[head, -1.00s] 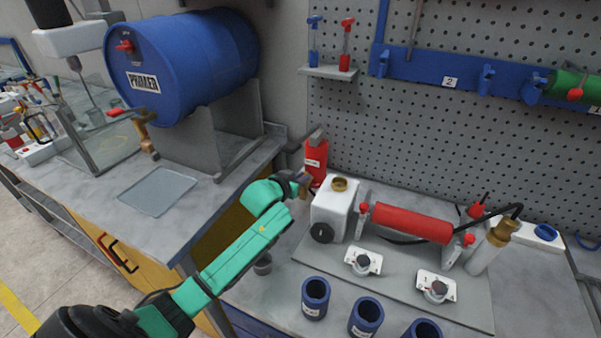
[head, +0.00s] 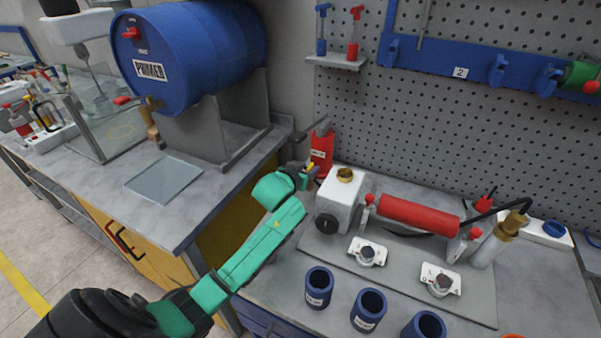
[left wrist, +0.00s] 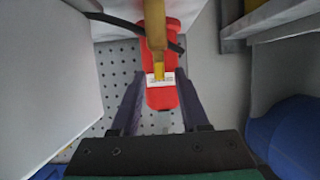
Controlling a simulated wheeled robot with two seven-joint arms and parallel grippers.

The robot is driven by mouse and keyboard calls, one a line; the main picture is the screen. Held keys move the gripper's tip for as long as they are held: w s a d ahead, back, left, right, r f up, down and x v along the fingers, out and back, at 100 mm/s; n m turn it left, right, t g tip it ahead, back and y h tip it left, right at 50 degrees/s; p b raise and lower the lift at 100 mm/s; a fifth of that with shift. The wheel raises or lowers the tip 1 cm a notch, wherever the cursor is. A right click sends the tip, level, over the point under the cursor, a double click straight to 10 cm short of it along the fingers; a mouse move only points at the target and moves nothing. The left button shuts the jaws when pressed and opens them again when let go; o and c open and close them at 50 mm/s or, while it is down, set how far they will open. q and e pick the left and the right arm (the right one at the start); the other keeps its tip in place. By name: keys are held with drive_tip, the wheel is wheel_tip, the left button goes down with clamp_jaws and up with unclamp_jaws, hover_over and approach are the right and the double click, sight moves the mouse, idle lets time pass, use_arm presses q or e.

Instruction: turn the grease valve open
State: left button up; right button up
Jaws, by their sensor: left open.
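A red cylinder with a white label (head: 321,155) stands at the back of the bench by the pegboard; I take it to be the grease unit. In the left wrist view the red cylinder (left wrist: 162,95) lies straight ahead, with a brass-yellow lever-like part (left wrist: 155,30) in front of it. This may be the valve handle; its label is too small to read. My left gripper (head: 306,173) is open, close in front of the cylinder. Its dark fingers (left wrist: 160,88) appear on either side of the cylinder in the wrist view, and contact cannot be told. My right gripper is out of view.
A white box with a brass cap (head: 338,202) stands just right of the gripper, beside a red roller (head: 418,217). Two dial plates and several blue cups (head: 318,288) are in front. A blue barrel (head: 190,55) lies on a stand at left. A pegboard is behind.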

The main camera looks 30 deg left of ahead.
use_arm(q)
drive_tip(key=a+b+v, duration=0.1)
drive_tip(key=v, duration=1.3)
drive_tip(key=shift+d+b, duration=0.35)
drive_tip(key=shift+d, duration=0.1)
